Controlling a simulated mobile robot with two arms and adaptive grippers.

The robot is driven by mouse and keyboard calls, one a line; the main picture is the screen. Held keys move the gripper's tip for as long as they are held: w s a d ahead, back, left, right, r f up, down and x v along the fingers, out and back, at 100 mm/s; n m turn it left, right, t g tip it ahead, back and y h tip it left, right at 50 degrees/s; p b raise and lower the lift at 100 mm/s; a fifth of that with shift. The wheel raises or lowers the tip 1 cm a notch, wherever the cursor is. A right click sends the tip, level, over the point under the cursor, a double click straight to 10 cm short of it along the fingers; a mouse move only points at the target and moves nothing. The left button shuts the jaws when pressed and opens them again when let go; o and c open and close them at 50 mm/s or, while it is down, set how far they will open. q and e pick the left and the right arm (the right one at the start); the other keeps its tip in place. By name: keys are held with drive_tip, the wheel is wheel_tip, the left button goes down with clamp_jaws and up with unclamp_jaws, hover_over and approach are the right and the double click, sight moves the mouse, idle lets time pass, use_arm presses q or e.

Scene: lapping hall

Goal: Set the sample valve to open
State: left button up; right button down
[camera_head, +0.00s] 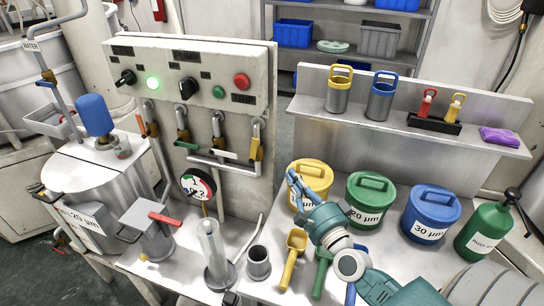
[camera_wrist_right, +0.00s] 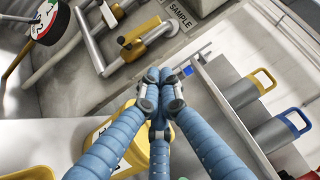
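The sample valve (camera_head: 255,147) is the rightmost valve under the control panel, with a yellow lever hanging down about in line with its pipe. In the right wrist view the yellow lever (camera_wrist_right: 140,40) shows at the top, beside the grey SAMPLE plate (camera_wrist_right: 180,14). My right gripper (camera_head: 294,178) is to the right of the valve and lower in the picture, in front of the yellow-lidded bucket (camera_head: 315,172). In the right wrist view its blue fingers (camera_wrist_right: 160,76) are drawn together, with nothing seen between them and apart from the lever. My left gripper is not in view.
The control panel (camera_head: 150,55) carries knobs, buttons and a lit green lamp. A pressure gauge (camera_head: 197,184) hangs below the pipes. Green (camera_head: 371,188) and blue (camera_head: 432,203) lidded buckets and scoops stand on the bench.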

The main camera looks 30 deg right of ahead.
sight(254, 150)
drive_tip(key=w+a+r+p, duration=0.1)
drive_tip(key=w+a+p, duration=0.1)
drive_tip(key=w, duration=0.9)
drive_tip(key=shift+w+r+p, duration=0.2)
drive_tip(key=shift+r+p, duration=0.1)
drive_tip(key=shift+p, duration=0.5)
drive_tip(key=shift+w+a+r, duration=0.35)
drive_tip(key=shift+w+a, duration=0.05)
drive_tip(key=shift+w, duration=0.1)
